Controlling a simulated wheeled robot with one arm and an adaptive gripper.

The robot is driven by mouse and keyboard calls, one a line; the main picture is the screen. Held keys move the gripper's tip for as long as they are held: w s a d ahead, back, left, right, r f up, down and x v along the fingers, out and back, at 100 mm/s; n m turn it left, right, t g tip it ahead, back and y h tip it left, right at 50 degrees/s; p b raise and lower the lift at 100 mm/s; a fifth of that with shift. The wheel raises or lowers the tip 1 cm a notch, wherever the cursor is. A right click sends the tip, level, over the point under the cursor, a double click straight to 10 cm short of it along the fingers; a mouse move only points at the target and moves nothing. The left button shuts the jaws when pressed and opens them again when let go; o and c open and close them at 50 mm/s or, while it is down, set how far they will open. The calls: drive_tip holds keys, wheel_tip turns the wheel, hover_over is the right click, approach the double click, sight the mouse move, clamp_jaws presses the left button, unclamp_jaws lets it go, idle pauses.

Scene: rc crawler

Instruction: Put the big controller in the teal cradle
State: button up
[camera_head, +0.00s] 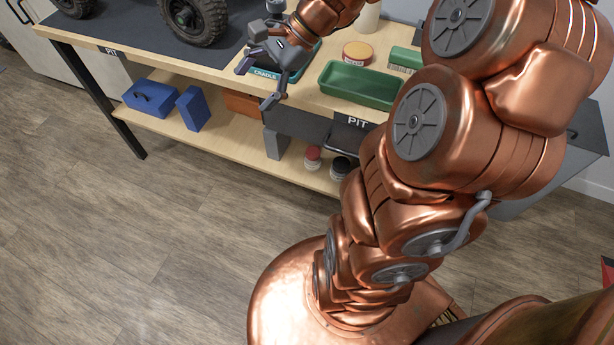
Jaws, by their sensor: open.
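The teal cradle (308,57), labelled CRADLE, stands near the front edge of the wooden bench top. My gripper (257,86) is over and in front of it, with its dark grey fingers spread open. The fingers and wrist hide much of the cradle. Grey shapes show between the fingers and the cradle, and I cannot tell whether any of them is the big controller or part of my gripper. I cannot make out the big controller clearly anywhere else in the view. I see nothing held between the fingertips.
Right of the cradle are a green tray (360,85), a round yellow-topped tin (357,51) and a green brush (405,60). A crawler with big tyres (196,20) stands on the dark mat at left. Blue boxes (151,98) lie on the lower shelf. The front floor is clear.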

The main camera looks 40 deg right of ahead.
drive_tip(key=s+a+f+n+g+h, duration=0.35)
drive_tip(key=s+a+n, duration=0.4)
drive_tip(key=s, duration=0.25)
drive_tip(key=s+d+f+n+g+h, duration=0.2)
drive_tip(key=s+d+f+n+h, duration=0.1)
drive_tip(key=s+n, duration=0.6)
drive_tip(key=s+h, duration=0.1)
drive_tip(key=s, duration=0.2)
drive_tip(key=shift+d, duration=0.15)
drive_tip(key=shift+f+h, duration=0.1)
drive_tip(key=shift+h, duration=0.15)
wheel_tip(320, 180, up, 22)
drive_tip(key=s+p, duration=0.1)
drive_tip(key=p, duration=1.9)
drive_tip(key=shift+t+p, duration=0.35)
